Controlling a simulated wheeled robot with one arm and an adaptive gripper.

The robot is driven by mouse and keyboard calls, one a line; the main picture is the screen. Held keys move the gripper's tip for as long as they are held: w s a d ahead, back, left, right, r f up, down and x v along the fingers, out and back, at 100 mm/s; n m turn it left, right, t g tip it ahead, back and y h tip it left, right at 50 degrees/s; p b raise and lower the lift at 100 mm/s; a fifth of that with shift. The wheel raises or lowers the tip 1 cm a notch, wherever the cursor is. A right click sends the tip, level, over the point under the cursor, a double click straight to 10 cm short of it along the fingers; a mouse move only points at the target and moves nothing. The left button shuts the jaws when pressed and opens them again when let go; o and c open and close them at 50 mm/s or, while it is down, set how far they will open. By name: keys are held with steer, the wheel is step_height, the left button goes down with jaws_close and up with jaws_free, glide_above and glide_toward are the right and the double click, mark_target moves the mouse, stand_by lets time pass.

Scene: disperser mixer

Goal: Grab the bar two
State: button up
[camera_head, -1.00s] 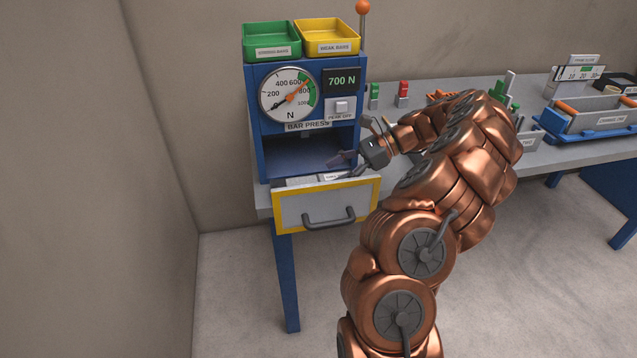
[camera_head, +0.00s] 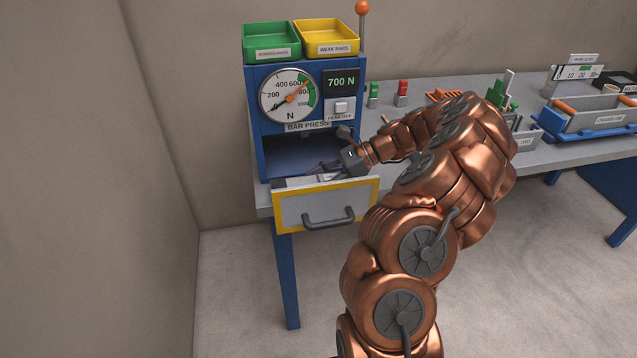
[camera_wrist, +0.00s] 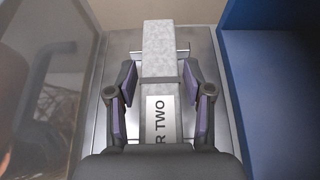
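Bar two, a grey speckled bar, lies in the press drawer. In the wrist view the bar (camera_wrist: 158,55) carries a white label reading "R TWO", partly cut off by my gripper's body. My gripper (camera_wrist: 158,85) has its two fingers apart, one on each side of the bar, with a narrow gap showing on both sides. In the head view my gripper (camera_head: 328,168) reaches down into the pulled-out drawer (camera_head: 320,208) of the bar press (camera_head: 258,140). The bar is mostly hidden there.
Green (camera_head: 272,40) and yellow (camera_head: 330,36) trays sit on top of the press. The dial and display read about 700 N. The blue press wall (camera_wrist: 265,90) stands close right of the gripper in the wrist view. The table (camera_head: 430,90) continues right with several fixtures.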

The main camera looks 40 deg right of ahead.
jaws_close()
steer(key=shift+r, duration=0.1)
stand_by(0.3)
